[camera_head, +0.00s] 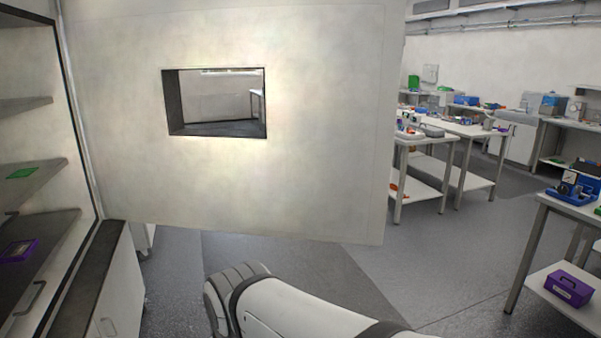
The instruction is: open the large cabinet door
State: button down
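The large cabinet door (310,180) is a big off-white panel with a rectangular window (215,102) cut through it. It stands swung out from the cabinet (98,258), whose frame and interior show at the left. Dark shelves (38,185) inside the cabinet are exposed, with a green item (23,173) and a purple item (20,249) on them. My white arm link shows at the bottom centre, below the door. My gripper is outside the picture, so its contact with the door cannot be seen.
Light cabinets with handles (118,285) stand under the shelves. Workbenches (450,130) with devices stand at the back right. Another bench (575,205) at the right edge holds a blue device (574,188), with a purple toolbox (568,288) on its lower shelf. The grey floor (440,262) between is clear.

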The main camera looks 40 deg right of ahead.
aim_at(319, 168)
jog(key=u, duration=0.05)
jog(key=k, duration=0.65)
jog(key=z, duration=0.8)
jog(key=i, duration=0.85)
jog(key=z, duration=0.4)
jog(key=i, duration=0.9)
jog(key=u, duration=0.5)
